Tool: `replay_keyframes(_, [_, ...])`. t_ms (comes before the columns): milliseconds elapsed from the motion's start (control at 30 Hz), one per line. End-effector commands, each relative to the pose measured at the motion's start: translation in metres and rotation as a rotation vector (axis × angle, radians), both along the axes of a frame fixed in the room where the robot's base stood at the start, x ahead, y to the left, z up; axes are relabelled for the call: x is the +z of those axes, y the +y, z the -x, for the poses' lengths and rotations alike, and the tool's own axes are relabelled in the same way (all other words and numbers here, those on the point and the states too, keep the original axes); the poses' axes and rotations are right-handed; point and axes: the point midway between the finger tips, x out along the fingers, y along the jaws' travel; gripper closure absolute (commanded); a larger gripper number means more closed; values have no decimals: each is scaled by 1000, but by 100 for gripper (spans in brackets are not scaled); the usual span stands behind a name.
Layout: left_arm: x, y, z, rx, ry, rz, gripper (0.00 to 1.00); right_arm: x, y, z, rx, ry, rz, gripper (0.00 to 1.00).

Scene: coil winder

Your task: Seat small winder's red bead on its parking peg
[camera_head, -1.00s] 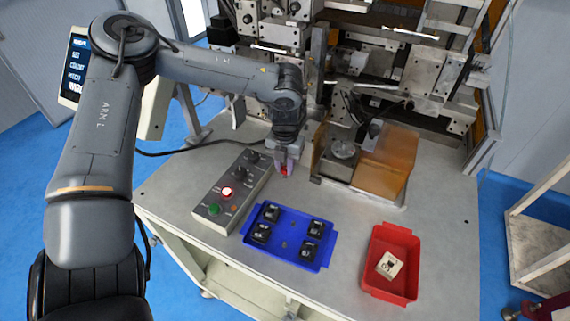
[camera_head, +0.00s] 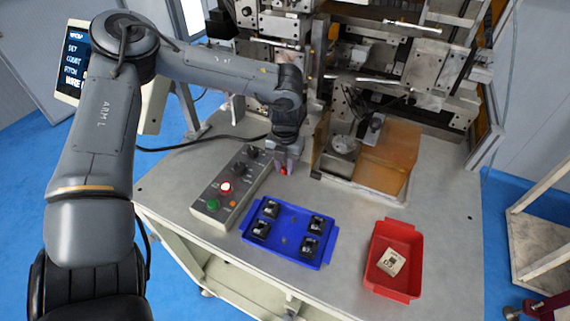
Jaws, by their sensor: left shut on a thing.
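The red bead (camera_head: 284,171) shows between the fingertips of my left gripper (camera_head: 284,168). The gripper points down and is shut on the bead, just right of the control box and left of the machine's fixture. The bead is very small in the picture, and I cannot tell how far it is above the table. I cannot make out the parking peg. My right gripper is not in view.
A control box (camera_head: 207,208) with a lit red button stands left of the bead. A blue tray (camera_head: 247,239) with several black parts and a red tray (camera_head: 399,236) with a pale block lie in front. An orange guard (camera_head: 390,160) stands right of the fixture (camera_head: 343,147). Table between the trays is clear.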

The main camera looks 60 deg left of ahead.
Motion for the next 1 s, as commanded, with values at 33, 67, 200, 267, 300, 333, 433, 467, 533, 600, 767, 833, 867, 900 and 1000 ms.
replay_keyframes(33, [-2, 0, 0, 0, 0, 0, 100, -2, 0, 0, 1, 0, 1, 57])
replay_keyframes(67, [-2, 0, 0, 0, 0, 0, 100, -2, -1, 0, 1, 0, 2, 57])
replay_keyframes(200, [-1, 0, 0, 0, 0, 0, 55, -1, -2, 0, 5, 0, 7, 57])
replay_keyframes(267, [-1, 0, 0, 0, 1, -1, 46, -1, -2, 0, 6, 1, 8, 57])
replay_keyframes(300, [-1, 0, 0, 0, 1, -1, 45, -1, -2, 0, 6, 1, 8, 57])
replay_keyframes(333, [-1, 0, 0, 0, 1, -1, 45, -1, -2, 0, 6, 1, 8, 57])
replay_keyframes(433, [-1, 0, 0, 1, 1, -1, 45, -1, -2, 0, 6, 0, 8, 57])
replay_keyframes(467, [-1, 0, 0, 1, 1, -1, 45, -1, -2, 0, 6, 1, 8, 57])
replay_keyframes(533, [-1, 0, 0, 1, 1, -1, 45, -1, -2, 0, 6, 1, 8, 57])
replay_keyframes(600, [0, 0, 0, 1, 1, -1, 45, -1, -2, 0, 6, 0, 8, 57])
replay_keyframes(767, [13, 0, 0, 1, 0, -1, 45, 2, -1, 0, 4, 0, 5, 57])
replay_keyframes(833, [23, 0, -1, 0, -2, -2, 45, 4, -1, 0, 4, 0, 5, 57])
replay_keyframes(867, [29, 0, -1, 0, -3, -1, 45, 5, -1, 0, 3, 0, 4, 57])
replay_keyframes(900, [36, 0, -1, 0, -2, -2, 45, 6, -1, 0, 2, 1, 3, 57])
replay_keyframes(1000, [54, 0, -1, -1, -4, -2, 45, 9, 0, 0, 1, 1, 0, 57])
